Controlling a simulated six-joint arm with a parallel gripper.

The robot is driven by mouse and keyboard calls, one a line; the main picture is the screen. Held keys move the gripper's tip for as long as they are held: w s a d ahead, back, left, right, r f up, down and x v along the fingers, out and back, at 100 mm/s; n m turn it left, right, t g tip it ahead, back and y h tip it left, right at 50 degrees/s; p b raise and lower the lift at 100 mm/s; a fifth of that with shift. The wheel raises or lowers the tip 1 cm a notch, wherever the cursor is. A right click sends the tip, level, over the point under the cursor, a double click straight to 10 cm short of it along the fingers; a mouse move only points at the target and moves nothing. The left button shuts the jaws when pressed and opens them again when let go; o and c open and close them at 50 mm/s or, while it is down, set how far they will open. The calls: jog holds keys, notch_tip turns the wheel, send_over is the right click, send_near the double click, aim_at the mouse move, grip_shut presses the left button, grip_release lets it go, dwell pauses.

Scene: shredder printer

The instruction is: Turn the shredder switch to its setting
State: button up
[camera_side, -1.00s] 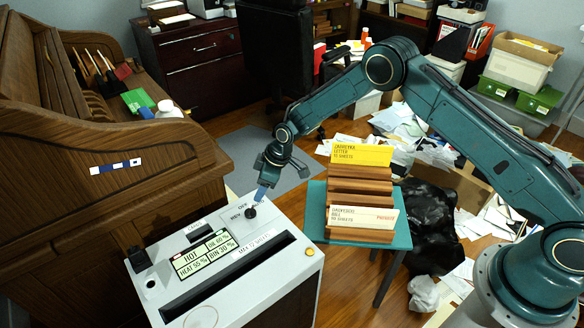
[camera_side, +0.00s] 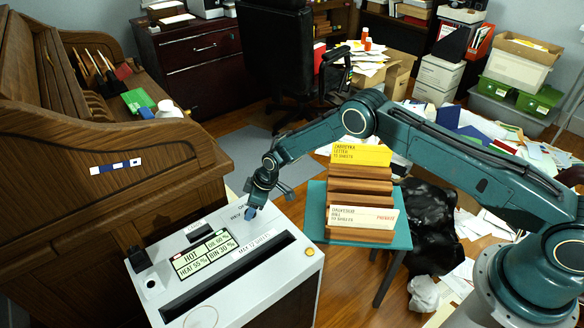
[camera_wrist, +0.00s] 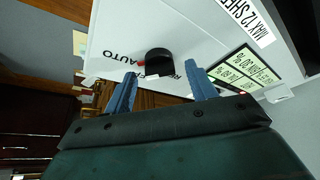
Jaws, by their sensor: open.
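The shredder (camera_side: 268,290) is a white box with a long dark slot and a display (camera_side: 204,254) reading HOT. Its switch is a round black knob (camera_wrist: 160,60) on the top panel, with an AUTO label at left in the wrist view and a partly covered label at right. A small red mark shows at the knob's left side and a pale mark on its lower edge. My gripper (camera_side: 250,213) is at the knob and hides it in the side view. In the wrist view its blue fingers (camera_wrist: 162,73) are open, one either side of the knob's lower edge; contact cannot be told.
A black bag (camera_side: 430,225) and papers lie on the floor at right.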

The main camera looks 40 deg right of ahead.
jog(key=shift+f, duration=0.1)
jog(key=shift+c, duration=0.5)
jog(key=c, duration=0.9)
jog(key=shift+w+n, duration=0.1)
jog(key=shift+n, duration=0.3)
jog(key=shift+w+d+n+g+y, duration=0.1)
jog(key=shift+n+g+y, duration=0.35)
jog(key=shift+n, duration=0.75)
jog(key=shift+w+n+g+y, duration=0.15)
jog(key=shift+n+g, duration=0.25)
jog(key=shift+n, duration=0.5)
jog(key=shift+s+n+g+y, duration=0.1)
jog(key=shift+n+g, duration=0.25)
jog(key=shift+n, duration=0.95)
